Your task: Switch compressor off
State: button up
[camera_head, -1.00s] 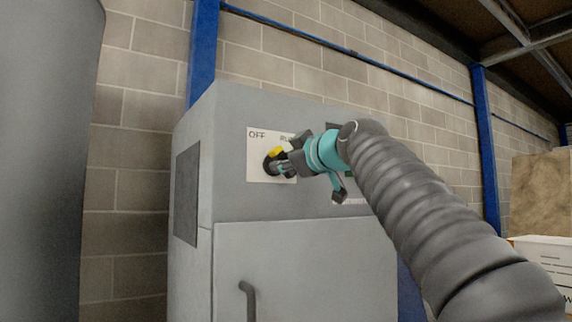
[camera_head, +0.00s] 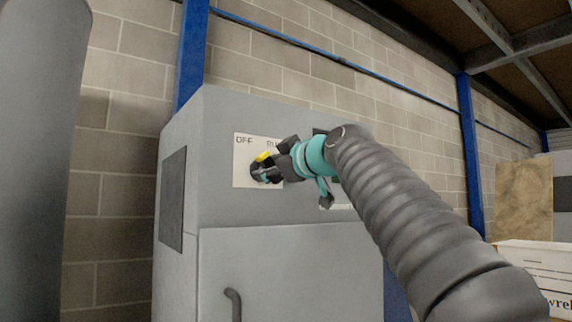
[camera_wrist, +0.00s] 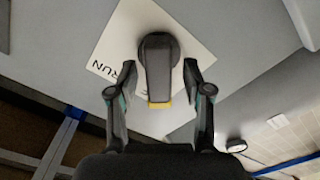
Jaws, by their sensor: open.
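The grey compressor cabinet (camera_head: 300,250) stands against the block wall in the head view. A white plate (camera_head: 243,178) on its upper front reads OFF at left and RUN, partly hidden, to its right. The plate carries a dark rotary knob with a yellow end (camera_head: 262,157), which points up and slightly right, toward the RUN side. My gripper (camera_head: 268,172) is at the knob. In the wrist view the knob (camera_wrist: 158,68) lies between the two spread fingers of my gripper (camera_wrist: 159,72), with gaps visible on both sides.
A dark side panel (camera_head: 172,200) and a curved door handle (camera_head: 233,303) are on the cabinet. Blue posts (camera_head: 470,150) stand along the wall. A white box (camera_head: 540,265) is at the far right. A round gauge-like part (camera_wrist: 236,145) shows at lower right in the wrist view.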

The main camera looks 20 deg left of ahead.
jog(key=v, duration=1.1)
jog(key=shift+s+d, duration=0.2)
jog(key=shift+d, duration=0.1)
